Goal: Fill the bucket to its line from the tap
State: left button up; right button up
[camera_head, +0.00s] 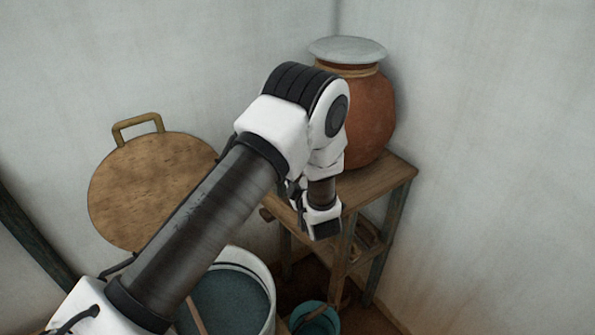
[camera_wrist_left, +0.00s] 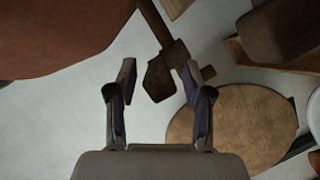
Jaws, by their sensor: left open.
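A reddish clay pot (camera_head: 371,115) with a pale lid stands on a wooden stand; its side fills the upper left of the left wrist view (camera_wrist_left: 50,35). A dark wooden tap (camera_wrist_left: 168,52) shows ahead of my left gripper (camera_wrist_left: 159,82), whose two fingers are spread. The tap's end appears between the fingertips; whether they touch it is unclear. In the head view my left arm hides the fingers and the tap. A small teal bucket (camera_head: 327,314) sits on the floor by the stand, cut by the frame's bottom; its line and water level cannot be made out. My right gripper is not in view.
The wooden stand (camera_head: 394,176) has a lower shelf with items on it. A large white-rimmed tub (camera_head: 262,270) with dark blue contents and a stick is partly behind my arm. A round wooden lid (camera_head: 135,190) leans by the wall. Walls close the corner.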

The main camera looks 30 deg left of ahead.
pick_arm(q)
jog(key=shift+w+a+f, duration=0.25)
jog(key=shift+w+a, duration=0.05)
jog(key=shift+w, duration=0.2)
jog(key=shift+s+r, duration=0.1)
jog(key=shift+s, duration=0.1)
jog(key=shift+s+r, duration=0.15)
jog(key=c, duration=0.3)
grip_shut()
